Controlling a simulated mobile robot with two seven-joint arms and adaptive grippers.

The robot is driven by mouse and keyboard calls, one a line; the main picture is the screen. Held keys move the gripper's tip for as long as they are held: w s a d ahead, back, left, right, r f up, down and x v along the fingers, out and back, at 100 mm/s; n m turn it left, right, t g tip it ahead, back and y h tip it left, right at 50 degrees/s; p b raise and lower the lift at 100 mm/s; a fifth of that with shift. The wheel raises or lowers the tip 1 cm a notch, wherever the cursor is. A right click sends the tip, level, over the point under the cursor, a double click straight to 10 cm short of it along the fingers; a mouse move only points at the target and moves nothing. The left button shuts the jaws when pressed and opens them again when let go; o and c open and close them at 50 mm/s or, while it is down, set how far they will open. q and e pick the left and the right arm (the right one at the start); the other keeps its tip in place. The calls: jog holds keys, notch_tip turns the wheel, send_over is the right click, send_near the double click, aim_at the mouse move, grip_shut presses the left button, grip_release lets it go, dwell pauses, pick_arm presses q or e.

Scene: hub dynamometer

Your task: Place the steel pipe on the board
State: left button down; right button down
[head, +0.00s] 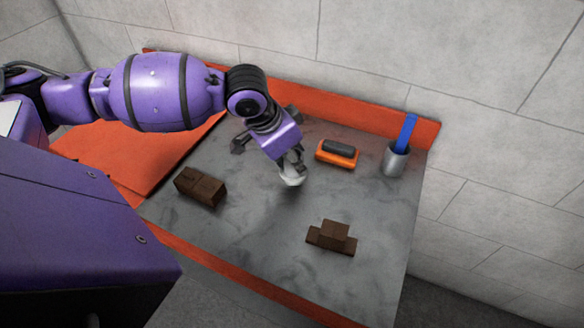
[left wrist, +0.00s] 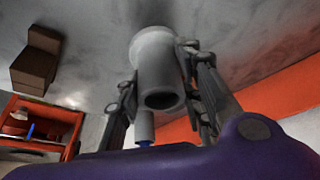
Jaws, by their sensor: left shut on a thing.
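My left gripper (head: 290,168) is above the middle of the grey worktop. It is shut on the light grey steel pipe (head: 292,181), whose lower end shows beneath the fingers. In the left wrist view the pipe (left wrist: 158,68) sits between the fingers, its open round end facing the camera and a wider flange at its far end. I cannot tell whether that far end touches the worktop. A flat orange-red board (head: 130,160) lies at the left of the worktop, partly hidden by my arm. My right gripper is not in view.
Dark brown blocks stand on the worktop at the left (head: 200,187) and front (head: 332,238). An orange and black tool (head: 338,153) lies to the right of the gripper, by a grey cup (head: 396,160) with a blue item. A dark metal part shows partly behind my arm.

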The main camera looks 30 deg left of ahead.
aim_at(292, 170)
pick_arm(q)
jog(key=shift+w+a+f, duration=0.1)
jog(key=shift+a+f, duration=0.1)
jog(key=shift+f, duration=0.75)
jog(key=shift+a+f, duration=0.15)
jog(key=shift+f, duration=0.75)
jog(key=shift+f, duration=0.15)
jog(key=c, duration=1.2)
grip_release()
jog(key=p+v, duration=0.1)
jog(key=v, duration=1.1)
